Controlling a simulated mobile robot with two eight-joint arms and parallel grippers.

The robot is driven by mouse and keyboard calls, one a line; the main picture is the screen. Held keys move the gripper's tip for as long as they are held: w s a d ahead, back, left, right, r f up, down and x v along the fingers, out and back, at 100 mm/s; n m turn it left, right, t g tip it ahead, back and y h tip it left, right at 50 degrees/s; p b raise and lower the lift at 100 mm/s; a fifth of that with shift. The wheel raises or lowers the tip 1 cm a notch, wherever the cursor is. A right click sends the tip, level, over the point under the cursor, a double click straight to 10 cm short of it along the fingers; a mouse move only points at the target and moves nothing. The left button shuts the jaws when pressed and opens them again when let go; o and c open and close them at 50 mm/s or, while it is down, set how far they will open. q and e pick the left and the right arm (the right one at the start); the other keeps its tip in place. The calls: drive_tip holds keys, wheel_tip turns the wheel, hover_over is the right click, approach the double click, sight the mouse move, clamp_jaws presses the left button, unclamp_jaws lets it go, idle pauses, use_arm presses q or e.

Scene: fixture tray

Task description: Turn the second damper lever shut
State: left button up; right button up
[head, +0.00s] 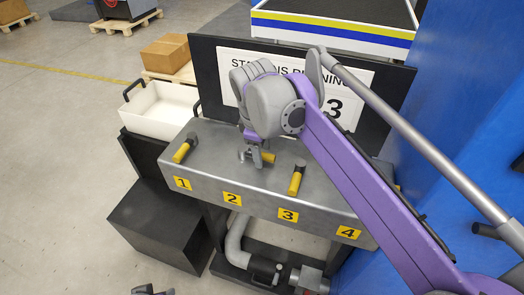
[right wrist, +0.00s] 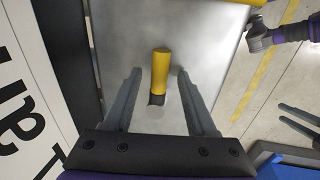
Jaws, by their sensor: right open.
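The second damper lever has a yellow handle (head: 267,158), partly hidden under my right gripper in the head view. In the right wrist view its yellow handle (right wrist: 160,68) and dark hub (right wrist: 156,99) show on the grey metal top. My right gripper (right wrist: 156,78) is open, with one finger on each side of the lever and a gap on both sides. It also shows over label 2 in the head view (head: 251,158). Small grey tips, apparently of my left gripper (head: 152,290), show at the bottom edge of the head view; their opening is unclear.
Lever one (head: 183,150) and lever three (head: 296,180) stand on either side on the grey duct box (head: 210,160). My right arm hides the area of lever four. A black sign board (head: 205,65) stands close behind. A white bin (head: 160,110) is at left.

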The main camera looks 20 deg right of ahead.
drive_tip(key=shift+c, duration=0.4)
clamp_jaws()
idle(1.1)
